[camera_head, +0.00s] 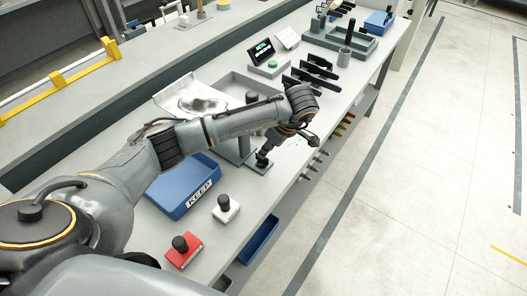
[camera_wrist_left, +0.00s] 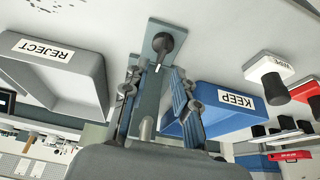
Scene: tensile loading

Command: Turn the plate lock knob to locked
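The plate lock knob (camera_wrist_left: 163,43) is a dark round knob with a light pointer strip, on a grey-green plate (camera_wrist_left: 164,24) in the left wrist view. My left gripper (camera_wrist_left: 157,77) is open there, its two fingers apart, with the knob just beyond the fingertips and between their lines. I cannot tell whether either finger touches it. In the head view my left gripper (camera_head: 268,149) reaches down over the small plate (camera_head: 258,168) near the bench's front edge, and largely hides the knob. My right gripper is not in view.
The blue KEEP tray (camera_head: 159,198) stands left of the plate; the grey REJECT tray (camera_wrist_left: 92,96) lies on its other side. White (camera_head: 225,213) and red (camera_head: 184,253) blocks with black knobs stand on the bench. A small screen (camera_head: 261,52) and black tools (camera_head: 318,70) are farther back.

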